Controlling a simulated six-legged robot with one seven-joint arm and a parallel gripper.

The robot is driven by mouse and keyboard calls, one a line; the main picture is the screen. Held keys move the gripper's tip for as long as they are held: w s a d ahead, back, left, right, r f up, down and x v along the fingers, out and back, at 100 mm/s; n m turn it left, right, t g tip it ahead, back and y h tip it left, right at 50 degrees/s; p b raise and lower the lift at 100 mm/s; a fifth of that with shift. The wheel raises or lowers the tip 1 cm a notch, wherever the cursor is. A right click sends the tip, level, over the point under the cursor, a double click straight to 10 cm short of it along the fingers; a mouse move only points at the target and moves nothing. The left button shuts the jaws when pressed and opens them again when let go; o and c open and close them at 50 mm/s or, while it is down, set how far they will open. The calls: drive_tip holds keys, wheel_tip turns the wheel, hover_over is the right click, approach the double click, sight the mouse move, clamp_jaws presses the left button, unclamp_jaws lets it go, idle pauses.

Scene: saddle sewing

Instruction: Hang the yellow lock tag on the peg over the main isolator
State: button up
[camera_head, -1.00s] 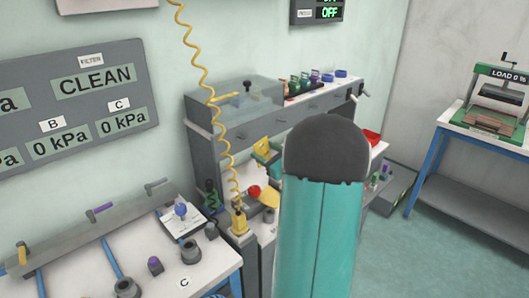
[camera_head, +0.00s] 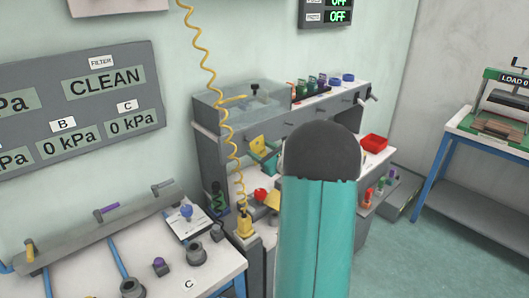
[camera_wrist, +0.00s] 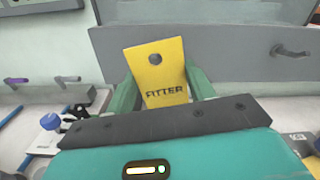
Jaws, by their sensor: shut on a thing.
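The yellow lock tag (camera_wrist: 162,72) is a flat plate marked FITTER with a round hole near its top. My gripper (camera_wrist: 160,88) is shut on it, with a green finger at each side, and holds it upright with the hole end up. In the head view the tag (camera_head: 257,146) shows in front of the grey bench unit, left of my arm. I cannot make out the main isolator or its peg for certain. My arm hides part of the bench.
A grey panel (camera_wrist: 225,45) with a dark handle (camera_wrist: 290,50) stands behind the tag. A coiled yellow cord (camera_head: 225,105) hangs left of the tag. A red tray (camera_head: 374,142) lies right of my arm. A white table (camera_head: 205,265) with fittings is at lower left.

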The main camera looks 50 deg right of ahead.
drive_tip(key=shift+w+d+f, duration=0.1)
drive_tip(key=shift+w, duration=0.7)
drive_tip(key=shift+w+d+f, duration=0.1)
drive_tip(key=shift+w, duration=0.7)
drive_tip(key=shift+w+f, duration=0.3)
drive_tip(key=shift+w, duration=0.2)
drive_tip(key=o, duration=0.9)
drive_tip(key=s, duration=0.4)
drive_tip(key=s+a, duration=0.1)
drive_tip(key=s, duration=0.8)
drive_tip(key=shift+s+a, duration=0.25)
drive_tip(key=shift+s, duration=0.1)
